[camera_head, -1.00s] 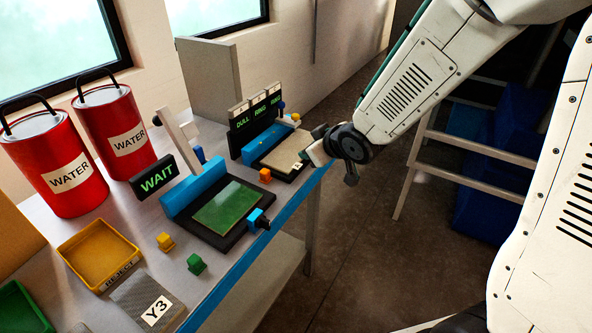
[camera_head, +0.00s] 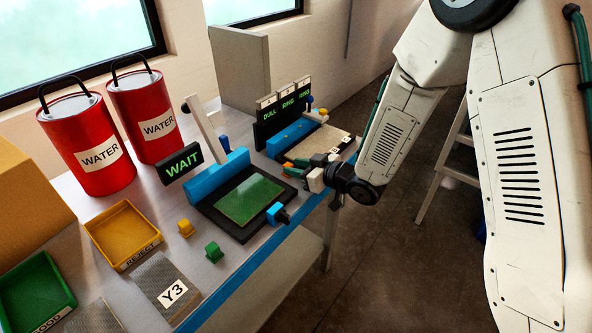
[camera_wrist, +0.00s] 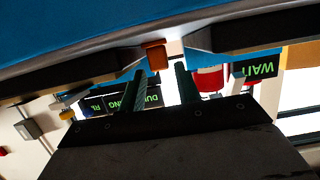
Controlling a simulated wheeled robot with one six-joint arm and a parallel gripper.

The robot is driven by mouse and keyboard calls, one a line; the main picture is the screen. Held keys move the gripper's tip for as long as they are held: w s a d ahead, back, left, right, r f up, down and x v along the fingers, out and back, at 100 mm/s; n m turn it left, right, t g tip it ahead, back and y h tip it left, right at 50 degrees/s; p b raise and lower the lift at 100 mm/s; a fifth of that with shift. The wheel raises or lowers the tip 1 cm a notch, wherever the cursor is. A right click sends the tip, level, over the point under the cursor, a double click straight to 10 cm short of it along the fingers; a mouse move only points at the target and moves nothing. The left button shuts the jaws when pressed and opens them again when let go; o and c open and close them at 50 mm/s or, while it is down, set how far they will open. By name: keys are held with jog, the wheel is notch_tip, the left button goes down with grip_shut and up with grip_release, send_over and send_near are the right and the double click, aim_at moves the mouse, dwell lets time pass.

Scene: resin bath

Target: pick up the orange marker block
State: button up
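The orange marker block (camera_wrist: 154,56) shows in the wrist view just beyond my fingertips, a little nearer the left finger's line than the right's. It stands by the blue table edge in the gap between two dark stations. In the head view my fingers largely hide it. My gripper (camera_head: 294,167) is low at the table's front edge, between the green-plate station and the far station. In the wrist view my gripper (camera_wrist: 160,78) has its two dark green fingers apart with nothing between them. I see no contact with the block.
The green-plate station (camera_head: 249,199) with its blue knob (camera_head: 278,213) stands left of my gripper; the far station (camera_head: 325,141) is behind it.

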jog(key=shift+x, duration=1)
jog(key=shift+s, duration=0.1)
grip_shut()
jog(key=shift+r, duration=0.15)
